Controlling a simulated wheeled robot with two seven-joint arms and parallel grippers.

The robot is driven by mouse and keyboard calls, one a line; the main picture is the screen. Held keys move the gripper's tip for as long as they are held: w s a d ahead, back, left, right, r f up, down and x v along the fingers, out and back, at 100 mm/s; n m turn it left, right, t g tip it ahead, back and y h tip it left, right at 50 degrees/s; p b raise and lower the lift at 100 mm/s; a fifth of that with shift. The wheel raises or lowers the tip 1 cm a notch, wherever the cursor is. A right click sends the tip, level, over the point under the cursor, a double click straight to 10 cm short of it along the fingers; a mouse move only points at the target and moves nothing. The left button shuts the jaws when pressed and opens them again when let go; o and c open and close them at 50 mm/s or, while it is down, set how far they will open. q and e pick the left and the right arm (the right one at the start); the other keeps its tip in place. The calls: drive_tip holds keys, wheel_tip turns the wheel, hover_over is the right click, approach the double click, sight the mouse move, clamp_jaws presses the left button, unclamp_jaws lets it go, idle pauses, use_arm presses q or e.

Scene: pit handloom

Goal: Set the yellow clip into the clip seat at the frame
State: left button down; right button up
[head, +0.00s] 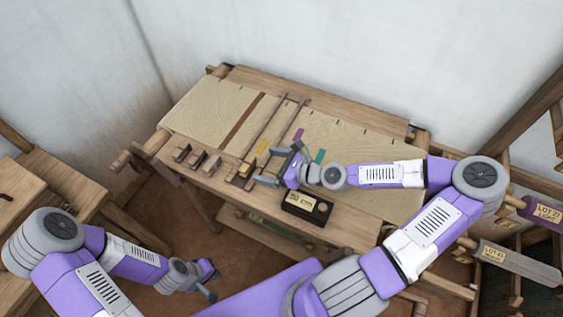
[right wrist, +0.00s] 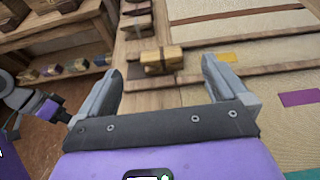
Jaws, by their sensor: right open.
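A yellow clip (head: 246,169) sits on the front wooden rail of the loom frame. In the right wrist view the yellow clip (right wrist: 163,61) is a small block with a dark band, just ahead of the gap between my fingers. My right gripper (head: 275,163) is open and empty, near the clip and not closed on it; it also shows in the right wrist view (right wrist: 163,85). My left gripper (head: 213,283) hangs open and empty, low at the left, away from the loom. I cannot tell which spot is the clip seat.
Yellow (head: 262,146), purple (head: 299,134) and teal (head: 320,156) strips lie on the cloth (head: 212,105). A dark labelled box (head: 307,207) stands at the front edge. A wooden bench (head: 55,187) is at left.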

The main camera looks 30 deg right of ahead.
drive_tip(key=shift+p+v, duration=0.8)
drive_tip(key=shift+v, duration=1.3)
